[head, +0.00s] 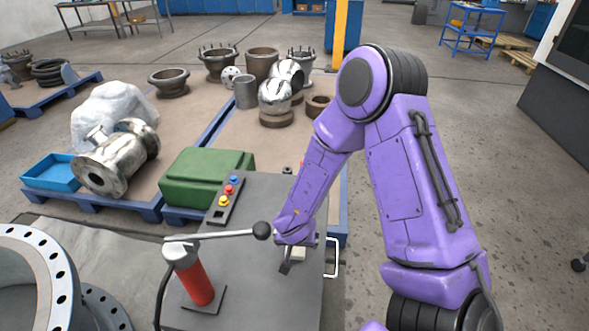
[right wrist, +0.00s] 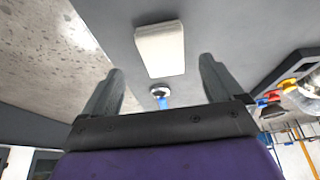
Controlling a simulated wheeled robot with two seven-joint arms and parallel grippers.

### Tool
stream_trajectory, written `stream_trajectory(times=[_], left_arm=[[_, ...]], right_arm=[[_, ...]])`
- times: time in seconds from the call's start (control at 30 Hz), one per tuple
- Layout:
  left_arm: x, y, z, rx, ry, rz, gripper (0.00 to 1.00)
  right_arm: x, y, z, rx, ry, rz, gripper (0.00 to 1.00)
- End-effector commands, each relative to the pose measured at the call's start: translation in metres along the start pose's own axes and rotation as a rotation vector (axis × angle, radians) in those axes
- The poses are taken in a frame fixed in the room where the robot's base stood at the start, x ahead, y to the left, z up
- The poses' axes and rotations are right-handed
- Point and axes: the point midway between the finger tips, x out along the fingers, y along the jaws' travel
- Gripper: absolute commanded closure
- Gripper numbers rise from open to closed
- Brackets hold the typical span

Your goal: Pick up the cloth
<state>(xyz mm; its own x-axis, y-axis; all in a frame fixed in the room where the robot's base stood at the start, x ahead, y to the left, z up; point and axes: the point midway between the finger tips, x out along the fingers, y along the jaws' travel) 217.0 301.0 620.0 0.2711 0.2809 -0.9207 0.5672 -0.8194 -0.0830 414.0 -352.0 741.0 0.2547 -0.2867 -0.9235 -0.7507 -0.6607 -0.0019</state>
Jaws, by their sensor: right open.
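A small, flat, off-white folded cloth (right wrist: 160,48) lies on the grey tabletop in the right wrist view. In the head view, part of the cloth (head: 299,254) shows just below my right gripper (head: 288,262), near the table's right side. My right gripper (right wrist: 161,66) is open, with its two fingers spread wide and nothing between them. The cloth is beyond the fingertips and lines up with the gap. I cannot tell the exact distance, but no finger visibly touches it. My left gripper is not in view.
A red post with a long lever (head: 195,280) stands on the table (head: 262,200) to the left. A button panel (head: 228,198) is at the table's far left. A white handle (head: 333,257) sticks out at the right edge. A green case (head: 200,180) is behind.

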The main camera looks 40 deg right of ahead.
Motion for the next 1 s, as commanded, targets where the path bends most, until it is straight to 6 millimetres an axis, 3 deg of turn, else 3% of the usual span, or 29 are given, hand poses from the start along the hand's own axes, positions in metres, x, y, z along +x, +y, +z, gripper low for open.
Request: stream_trajectory(times=[0.23, 0.5, 0.7, 1.0], left_arm=[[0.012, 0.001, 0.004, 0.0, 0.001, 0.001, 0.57], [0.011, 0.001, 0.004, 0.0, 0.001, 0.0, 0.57], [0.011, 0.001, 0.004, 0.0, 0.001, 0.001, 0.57], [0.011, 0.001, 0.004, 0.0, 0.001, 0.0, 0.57]], right_arm=[[0.044, -0.003, 0.002, -0.003, -0.001, 0.0, 0.06], [0.049, -0.005, 0.001, -0.005, 0.0, -0.002, 0.06], [0.048, -0.005, 0.001, -0.005, 0.0, -0.002, 0.62], [0.048, -0.005, 0.001, -0.005, 0.0, -0.002, 0.63]])
